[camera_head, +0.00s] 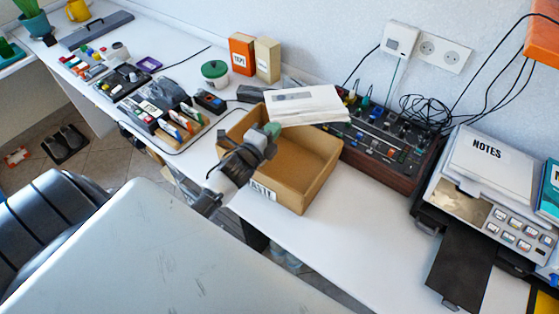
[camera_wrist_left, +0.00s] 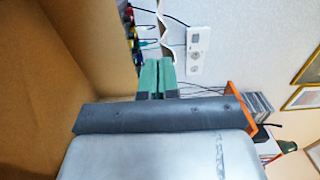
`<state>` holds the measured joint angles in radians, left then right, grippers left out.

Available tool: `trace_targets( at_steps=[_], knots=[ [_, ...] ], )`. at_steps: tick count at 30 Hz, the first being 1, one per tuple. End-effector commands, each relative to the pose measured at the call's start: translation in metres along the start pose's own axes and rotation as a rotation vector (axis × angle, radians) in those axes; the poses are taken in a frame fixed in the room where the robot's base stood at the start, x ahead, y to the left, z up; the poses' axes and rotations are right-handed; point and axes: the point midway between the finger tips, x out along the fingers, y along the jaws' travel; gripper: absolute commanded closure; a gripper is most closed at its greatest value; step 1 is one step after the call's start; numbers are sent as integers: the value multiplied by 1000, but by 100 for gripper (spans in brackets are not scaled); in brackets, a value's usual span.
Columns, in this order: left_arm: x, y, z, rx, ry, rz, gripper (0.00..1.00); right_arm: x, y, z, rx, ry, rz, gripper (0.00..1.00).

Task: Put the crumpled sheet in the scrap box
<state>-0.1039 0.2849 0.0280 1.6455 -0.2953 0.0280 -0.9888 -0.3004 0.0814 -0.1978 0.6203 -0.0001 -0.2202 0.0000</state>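The scrap box (camera_head: 318,176) is an open brown cardboard box on the white desk, with a partly hidden label on its front. My left gripper (camera_head: 272,130) is over the box's left part, its green fingertips close together. The crumpled sheet (camera_head: 303,104), white with a grey printed patch, extends from the fingertips over the box's back right rim. In the left wrist view the green fingers (camera_wrist_left: 157,78) are nearly together, and the sheet's wavy white edge (camera_wrist_left: 166,28) rises from their tips. The brown box wall (camera_wrist_left: 40,80) fills the left side there. My right gripper is not in view.
A mixer with knobs (camera_head: 390,140) stands right behind the box, and a printer with a NOTES sheet (camera_head: 480,190) is further right. Orange and beige boxes (camera_head: 254,58) stand behind. Stationery trays (camera_head: 165,110) are to the left. The desk before the box is clear.

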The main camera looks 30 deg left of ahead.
Motion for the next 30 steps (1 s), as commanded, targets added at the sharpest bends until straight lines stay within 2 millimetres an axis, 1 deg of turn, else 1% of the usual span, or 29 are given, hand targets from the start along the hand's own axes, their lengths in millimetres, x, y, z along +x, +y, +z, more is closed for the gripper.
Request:
trace_targets(
  at_steps=[5, 11, 12, 19, 22, 26, 30],
  knots=[
    [0, -1, 0, 0, 0, -1, 100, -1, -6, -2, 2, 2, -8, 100],
    [0, -1, 0, 0, 0, -1, 71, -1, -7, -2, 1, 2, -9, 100],
    [0, -1, 0, 0, 0, -1, 69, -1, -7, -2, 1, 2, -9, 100],
    [0, -1, 0, 0, 1, -1, 69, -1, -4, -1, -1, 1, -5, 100],
    [-5, 0, 0, 1, 1, -1, 69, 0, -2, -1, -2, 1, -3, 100],
    [-24, 2, 0, 2, 1, 2, 69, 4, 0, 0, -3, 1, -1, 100],
    [-53, 2, 0, 1, 1, 2, 69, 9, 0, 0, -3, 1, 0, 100]
  ],
)
